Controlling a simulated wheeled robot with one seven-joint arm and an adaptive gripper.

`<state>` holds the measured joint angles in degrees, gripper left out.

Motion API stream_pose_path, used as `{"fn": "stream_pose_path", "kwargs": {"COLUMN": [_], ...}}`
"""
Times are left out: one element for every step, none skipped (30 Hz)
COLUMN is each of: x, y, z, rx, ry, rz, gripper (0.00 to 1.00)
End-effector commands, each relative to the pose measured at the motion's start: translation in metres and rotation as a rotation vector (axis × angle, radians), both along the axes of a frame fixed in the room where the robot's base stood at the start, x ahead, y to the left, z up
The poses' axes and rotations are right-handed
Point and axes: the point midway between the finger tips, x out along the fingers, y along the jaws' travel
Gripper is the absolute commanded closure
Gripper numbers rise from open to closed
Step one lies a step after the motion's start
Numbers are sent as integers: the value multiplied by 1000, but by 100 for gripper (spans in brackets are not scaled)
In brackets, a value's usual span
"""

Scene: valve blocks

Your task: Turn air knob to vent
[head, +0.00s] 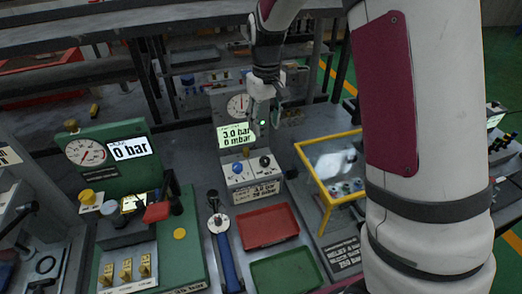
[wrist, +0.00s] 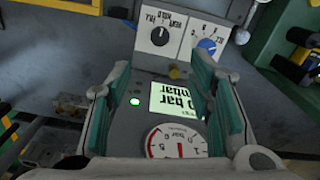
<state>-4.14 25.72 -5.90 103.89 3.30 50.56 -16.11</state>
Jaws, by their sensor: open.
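The grey test unit (head: 240,135) stands mid-table with a round gauge, a lit display reading 3.0 bar and 0 mbar, and a green lamp. On its lower sloped panel sit a black knob (head: 265,161) and a blue knob (head: 238,168). In the wrist view the panel is upside down; the black knob (wrist: 160,37) has printed labels around it, one seeming to read VENT. The black knob's exact setting is too small to tell. My gripper (wrist: 160,72) is open and empty above the unit, fingers apart from both knobs.
A yellow frame (head: 314,172) stands right of the unit. A red tray (head: 268,227) and a green tray (head: 287,273) lie in front. A green gauge station (head: 110,165) reading 0 bar stands left. A small brass-coloured knob (wrist: 175,72) projects between the panel and display.

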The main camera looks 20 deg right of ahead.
Motion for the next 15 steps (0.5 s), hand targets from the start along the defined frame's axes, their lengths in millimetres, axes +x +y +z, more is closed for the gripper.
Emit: {"fn": "stream_pose_path", "kwargs": {"x": [0,0,-1,-1,-1,-1,-2,-2,-2,-2,-2,-2,-2,-2,-2], "y": [0,0,0,0,0,0,0,0,0,0,0,0,0,0,0], "z": [-3,-6,-9,-13,-17,-24,-29,-35,-43,-49,-55,-63,-69,-75,-83], "rx": [0,0,-1,0,-1,0,0,0,0,1,0,0,0,0,0], "ry": [1,2,3,4,4,4,5,5,5,6,6,6,5,5,5], "rz": [1,1,1,1,1,1,0,0,0,0,-1,-1,-1,-1,-1], "gripper": [52,52,52,52,52,52,52,52,52,52,52,52,52,52,52]}}
